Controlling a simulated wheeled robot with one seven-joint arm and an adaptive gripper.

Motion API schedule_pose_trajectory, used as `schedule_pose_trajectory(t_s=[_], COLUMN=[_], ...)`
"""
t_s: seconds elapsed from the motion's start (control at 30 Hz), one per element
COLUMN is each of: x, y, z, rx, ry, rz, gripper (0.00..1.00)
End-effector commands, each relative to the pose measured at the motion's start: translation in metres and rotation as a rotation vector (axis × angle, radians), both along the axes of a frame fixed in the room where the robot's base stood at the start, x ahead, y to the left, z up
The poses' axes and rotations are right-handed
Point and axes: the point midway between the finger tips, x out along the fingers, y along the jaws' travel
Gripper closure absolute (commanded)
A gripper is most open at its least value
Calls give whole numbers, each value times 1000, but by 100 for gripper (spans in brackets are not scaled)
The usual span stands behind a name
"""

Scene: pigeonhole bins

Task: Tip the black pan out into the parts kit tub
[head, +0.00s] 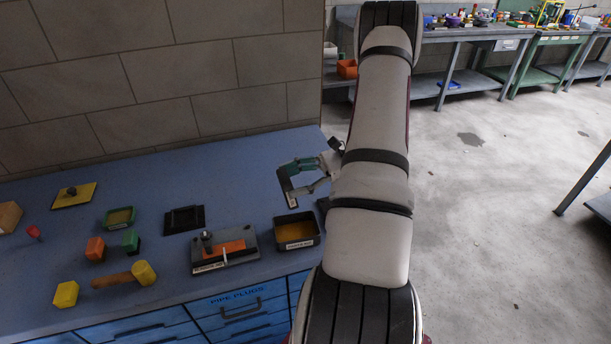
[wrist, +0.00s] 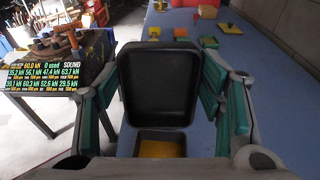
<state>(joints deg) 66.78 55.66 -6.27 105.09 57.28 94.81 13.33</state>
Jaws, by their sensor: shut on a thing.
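My gripper (head: 303,178) is shut on the black pan (head: 286,186), above the bench near its right end. In the wrist view the pan (wrist: 158,88) stands steeply tilted between the teal fingers.
A grey block with an orange plate (head: 224,249) stands left of the tub. A flat black tray (head: 184,219), a mallet (head: 126,275), a green tray (head: 119,218) and small blocks lie further left. A tiled wall backs the blue bench (head: 165,265); drawers are below.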

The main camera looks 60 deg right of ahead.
Motion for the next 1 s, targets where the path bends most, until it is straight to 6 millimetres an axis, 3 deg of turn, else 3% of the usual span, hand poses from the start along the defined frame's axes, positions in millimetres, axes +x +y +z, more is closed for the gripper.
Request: schedule_pose_trajectory(t_s=[0.03,0.33,1.0], x=[-1,13,30], y=[5,21,41], z=[9,11,-8], rx=[-59,-358,-873], ry=[39,263,653], rz=[7,6,6], gripper=[77,77,77])
